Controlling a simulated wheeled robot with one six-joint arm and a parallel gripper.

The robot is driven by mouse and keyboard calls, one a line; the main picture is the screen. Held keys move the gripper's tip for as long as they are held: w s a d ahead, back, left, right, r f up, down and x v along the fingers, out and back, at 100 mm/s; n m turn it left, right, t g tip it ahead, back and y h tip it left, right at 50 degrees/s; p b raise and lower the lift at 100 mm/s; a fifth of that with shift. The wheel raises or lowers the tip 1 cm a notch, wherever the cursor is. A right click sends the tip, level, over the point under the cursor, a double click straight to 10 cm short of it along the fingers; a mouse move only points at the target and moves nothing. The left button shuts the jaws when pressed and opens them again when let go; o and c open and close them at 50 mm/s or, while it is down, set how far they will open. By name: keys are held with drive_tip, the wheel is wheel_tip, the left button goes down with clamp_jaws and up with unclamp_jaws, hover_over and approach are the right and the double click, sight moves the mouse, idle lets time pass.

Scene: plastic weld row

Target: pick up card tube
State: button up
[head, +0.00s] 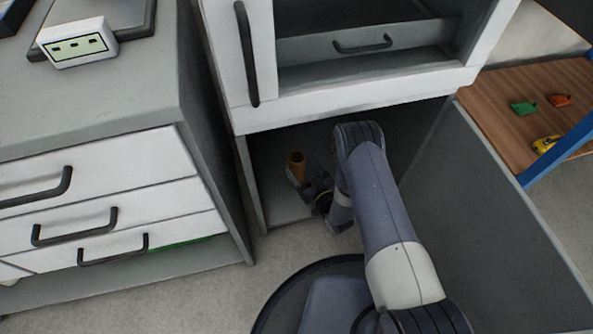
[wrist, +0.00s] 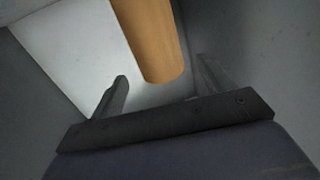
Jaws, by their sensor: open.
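The card tube (head: 297,167) is a brown-orange cylinder standing in the low open compartment of the cabinet. In the wrist view the tube (wrist: 149,40) comes down from the top edge, and its end lies just beyond and between my two fingers. My gripper (head: 298,179) is inside the compartment, close against the tube in the head view. In the wrist view my gripper (wrist: 160,82) is open, with one finger on each side and nothing visibly clamped. Whether a finger touches the tube I cannot tell. My arm hides part of the compartment.
The cabinet's white lower edge (head: 350,102) runs above my arm. A grey panel (head: 490,200) stands at the right. A drawer unit (head: 100,190) stands close on the left. A wooden shelf (head: 500,105) with small coloured items is at the far right.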

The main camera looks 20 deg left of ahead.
drive_tip(key=x, duration=0.1)
drive_tip(key=b+x, duration=0.1)
drive_tip(key=x, duration=0.1)
drive_tip(key=b+x, duration=0.1)
drive_tip(key=x, duration=0.1)
drive_tip(key=shift+r, duration=0.3)
drive_tip(key=c, duration=1.3)
